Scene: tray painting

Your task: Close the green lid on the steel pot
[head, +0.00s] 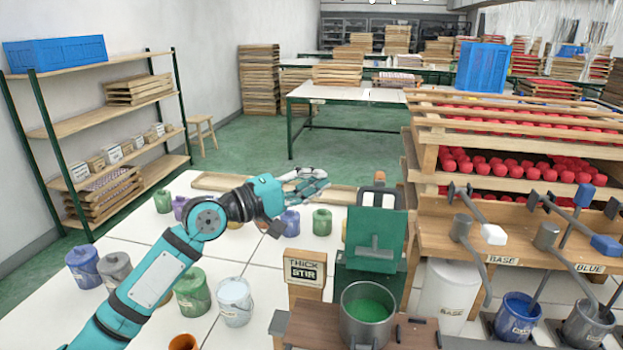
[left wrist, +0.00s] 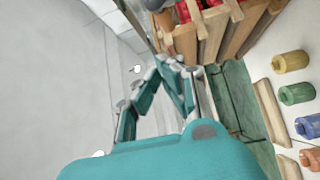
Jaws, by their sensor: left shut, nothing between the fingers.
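The steel pot (head: 367,318) stands at the bottom centre of the head view, with green paint inside. The green lid (head: 362,228) stands upright behind the pot, raised off its mouth, with a grey bar handle on its front. The pot's mouth is uncovered. My left gripper (head: 310,181) is above the table, to the left of and beyond the lid, apart from it. Its fingers are shut and empty; they also show in the left wrist view (left wrist: 172,68). Neither pot nor lid can be made out in the left wrist view. My right gripper is not in view.
A wooden "THICK STIR" sign (head: 305,270) stands left of the lid. Several paint pots, including a white one (head: 234,300), stand on the white table. A rack of red items (head: 515,170) and a white bucket (head: 444,293) are on the right.

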